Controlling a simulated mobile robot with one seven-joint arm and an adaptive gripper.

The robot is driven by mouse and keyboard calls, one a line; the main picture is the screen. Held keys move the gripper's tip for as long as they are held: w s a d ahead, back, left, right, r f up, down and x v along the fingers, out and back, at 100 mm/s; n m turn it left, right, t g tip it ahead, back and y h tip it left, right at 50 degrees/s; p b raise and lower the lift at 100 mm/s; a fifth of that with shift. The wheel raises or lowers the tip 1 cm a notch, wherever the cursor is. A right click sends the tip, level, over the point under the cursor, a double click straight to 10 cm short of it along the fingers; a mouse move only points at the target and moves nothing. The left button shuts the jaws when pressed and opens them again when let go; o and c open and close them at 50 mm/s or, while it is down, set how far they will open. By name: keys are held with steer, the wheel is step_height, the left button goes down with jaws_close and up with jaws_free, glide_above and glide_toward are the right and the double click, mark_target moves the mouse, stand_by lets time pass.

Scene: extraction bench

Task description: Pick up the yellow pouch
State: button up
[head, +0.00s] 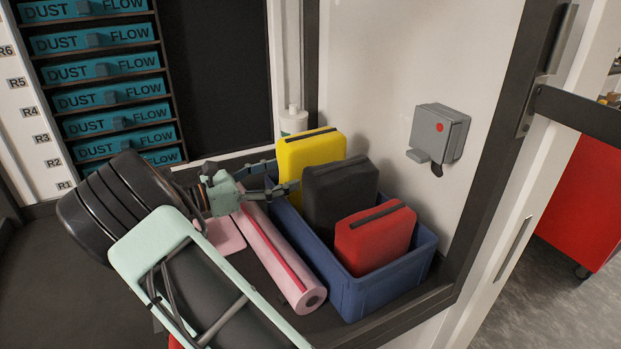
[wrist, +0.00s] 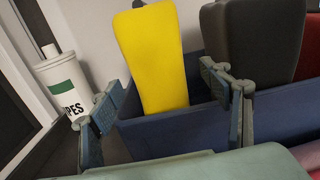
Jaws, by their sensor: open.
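The yellow pouch (head: 308,155) stands upright at the back of the blue bin (head: 383,291), with a dark strip along its top. In the wrist view the pouch (wrist: 152,60) rises above the bin's wall (wrist: 170,133), between my two fingers. My gripper (head: 283,175) is open and empty, its fingers pointing toward the bin at the pouch's lower left. In the wrist view my gripper (wrist: 165,108) has its fingers spread wide, and the pouch appears beyond them. The pouch's lower part is hidden by the bin wall and the black pouch.
A black pouch (head: 340,198) and a red pouch (head: 375,240) stand in the same bin. A white wipes canister (wrist: 64,82) is behind, left of the yellow pouch. A pink roll (head: 275,255) lies along the bin's left side. A grey wall box (head: 438,132) is to the right.

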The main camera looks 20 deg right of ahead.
steer(key=d+p, duration=0.1)
steer(key=d, duration=0.7)
steer(key=shift+w+d+p, duration=0.3)
steer(key=shift+w+d, duration=0.1)
steer(key=shift+w, duration=0.05)
steer(key=shift+r, duration=0.1)
steer(key=c, duration=1.5)
